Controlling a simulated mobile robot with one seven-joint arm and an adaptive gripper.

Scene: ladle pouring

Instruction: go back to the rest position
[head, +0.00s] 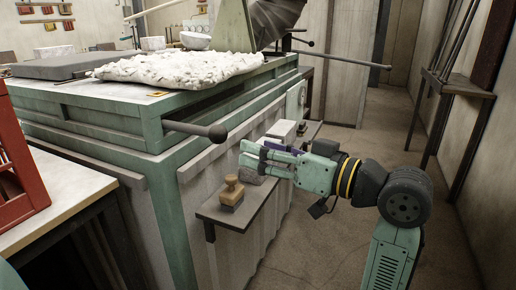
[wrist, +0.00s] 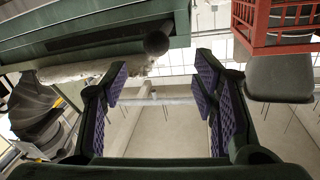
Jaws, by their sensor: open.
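My gripper (head: 250,156) is at the end of my arm, which reaches in from the right in the head view. It is in front of the green-framed bench (head: 90,115), around the height of a narrow side shelf (head: 225,214). The two fingers with purple pads stand wide apart in the wrist view (wrist: 160,80), with nothing between them. A wooden stamp-like block (head: 232,191) stands upright on the shelf, left of and below the fingers. A grey block (head: 252,175) sits close below the fingers, partly covered by them.
A bar with a ball end (head: 205,131) juts from the bench near the gripper; its knob also shows in the wrist view (wrist: 157,42). A red crate (head: 18,165) stands on the left table. A wall rack (head: 455,85) is at right. The floor between is clear.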

